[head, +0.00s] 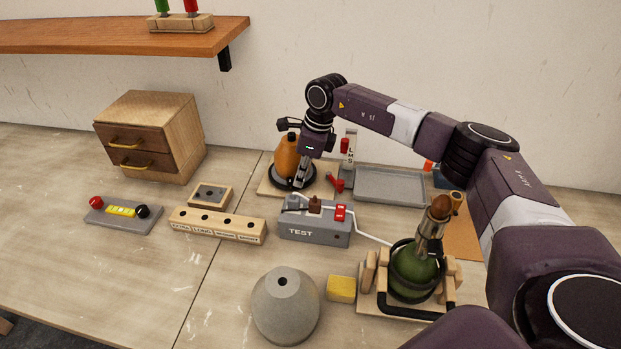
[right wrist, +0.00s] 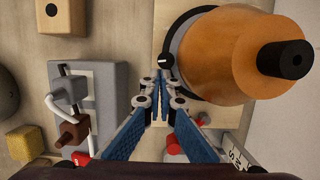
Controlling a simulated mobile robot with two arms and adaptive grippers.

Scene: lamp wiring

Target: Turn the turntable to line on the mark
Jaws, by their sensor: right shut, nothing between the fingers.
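The turntable (head: 279,184) is a dark-rimmed disc on a light wooden board (head: 265,191) near the wall. An orange bottle-shaped body (head: 287,152) with a black top stands on it; it also shows in the right wrist view (right wrist: 225,50). In that view the turntable's black rim (right wrist: 183,24) has a black tab with a small white line (right wrist: 166,60). My right gripper (head: 299,186) is shut and empty, fingers pointing down at the disc's front right edge. Its fingertips (right wrist: 159,78) are close to the tab; I cannot tell whether they touch. The fixed mark is not clear.
A grey TEST box (head: 315,234) with a red switch stands in front. A grey tray (head: 390,186) and a red lever (head: 337,183) are to the right. A green bottle (head: 415,270) sits in a wooden cradle. A grey cone (head: 285,308) stands at the front.

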